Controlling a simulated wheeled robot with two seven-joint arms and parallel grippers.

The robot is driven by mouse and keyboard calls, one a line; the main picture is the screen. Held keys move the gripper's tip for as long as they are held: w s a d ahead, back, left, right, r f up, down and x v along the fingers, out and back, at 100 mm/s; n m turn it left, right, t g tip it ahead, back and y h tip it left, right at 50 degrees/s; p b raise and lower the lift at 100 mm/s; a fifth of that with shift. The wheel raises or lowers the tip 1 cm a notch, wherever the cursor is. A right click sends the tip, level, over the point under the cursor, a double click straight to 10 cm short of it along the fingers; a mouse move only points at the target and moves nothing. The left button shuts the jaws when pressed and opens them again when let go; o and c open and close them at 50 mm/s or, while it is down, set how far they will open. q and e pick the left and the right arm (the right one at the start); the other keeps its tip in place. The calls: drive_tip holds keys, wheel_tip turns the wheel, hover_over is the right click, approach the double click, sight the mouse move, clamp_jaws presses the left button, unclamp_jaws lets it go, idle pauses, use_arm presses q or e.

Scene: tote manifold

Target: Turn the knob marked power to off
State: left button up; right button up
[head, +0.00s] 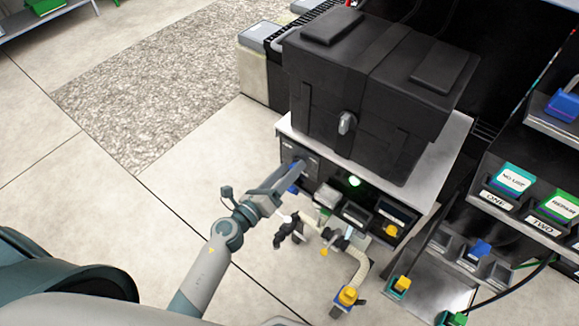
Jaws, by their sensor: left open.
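A machine with a dark front panel (315,172) stands in the middle, under a large black tote (372,95). My left gripper (295,170) is open, with its fingertips at the upper left part of that panel. A dark knob-like part is around the fingertips, mostly hidden by them, and I cannot tell how it is turned. No marking reading power is legible. A green light (355,181) glows on the panel to the right.
At the right is a rack with a NO LIST card (514,179) and a REPAIR card (562,206).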

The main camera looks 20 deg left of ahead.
use_arm(q)
drive_tip(key=shift+w+d, duration=0.15)
drive_tip(key=shift+w, duration=0.25)
drive_tip(key=c, duration=1.1)
drive_tip(key=shift+o, duration=0.2)
